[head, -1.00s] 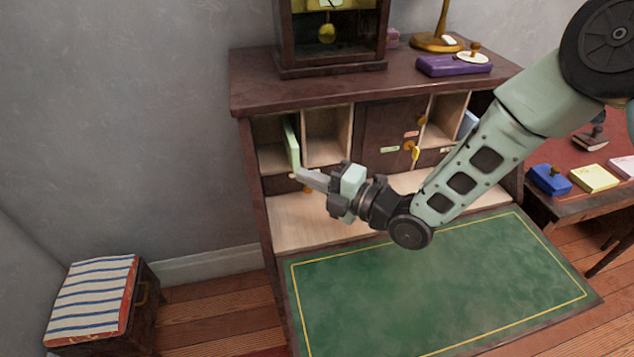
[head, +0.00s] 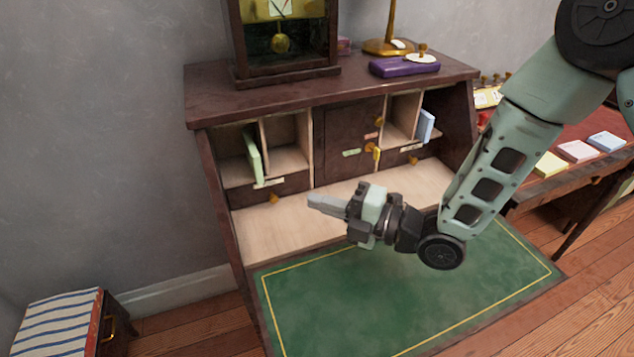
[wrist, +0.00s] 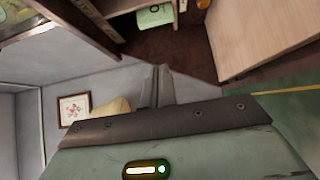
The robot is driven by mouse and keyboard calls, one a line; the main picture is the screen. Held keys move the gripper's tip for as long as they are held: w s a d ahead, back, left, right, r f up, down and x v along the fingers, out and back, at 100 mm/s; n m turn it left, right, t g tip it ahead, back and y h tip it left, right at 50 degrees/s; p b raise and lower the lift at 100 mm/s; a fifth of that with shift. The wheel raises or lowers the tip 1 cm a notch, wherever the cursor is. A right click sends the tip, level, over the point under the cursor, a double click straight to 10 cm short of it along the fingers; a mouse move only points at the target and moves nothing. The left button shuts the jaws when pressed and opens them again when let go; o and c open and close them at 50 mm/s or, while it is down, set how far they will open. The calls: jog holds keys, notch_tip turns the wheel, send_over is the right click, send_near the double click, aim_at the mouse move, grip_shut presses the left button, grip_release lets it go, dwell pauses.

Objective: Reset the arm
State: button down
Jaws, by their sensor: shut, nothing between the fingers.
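My gripper (head: 326,206) is shut and empty in the head view. It hangs in front of the desk's pigeonholes, above the pale inner shelf and the back part of the green writing surface, pointing left. In the wrist view its shut fingers (wrist: 158,85) show at the centre. My arm reaches in from the upper right in the head view, bent at the wrist joint. The writing desk (head: 225,95) stands ahead with its green writing surface (head: 400,300) folded down.
A green booklet (head: 253,157) leans in the left pigeonhole. A small dark door (head: 345,135) is in the middle. A clock (head: 285,40) and a purple box (head: 404,68) stand on top. A side table with coloured pads (head: 577,151) is at right, a striped-top stool (head: 58,322) at lower left.

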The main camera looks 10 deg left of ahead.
jog(key=s+d+r+m+h+p, duration=0.3)
jog(key=d+r+m+h+p, duration=0.3)
jog(key=d+r+m+h, duration=0.55)
jog(key=s+d+r+m+g+h+p, duration=0.2)
jog(key=s+d+m, duration=0.2)
jog(key=s+m, duration=0.3)
jog(key=s+d+r+m+g+h+p, duration=0.1)
jog(key=s+d+m, duration=0.4)
jog(key=s, duration=0.5)
notch_tip(320, 180, up, 2)
jog(key=shift+r+m+g+h+p, duration=0.1)
jog(key=shift+m+g+h+p, duration=0.35)
jog(key=shift+m+h, duration=0.7)
jog(key=shift+d, duration=0.1)
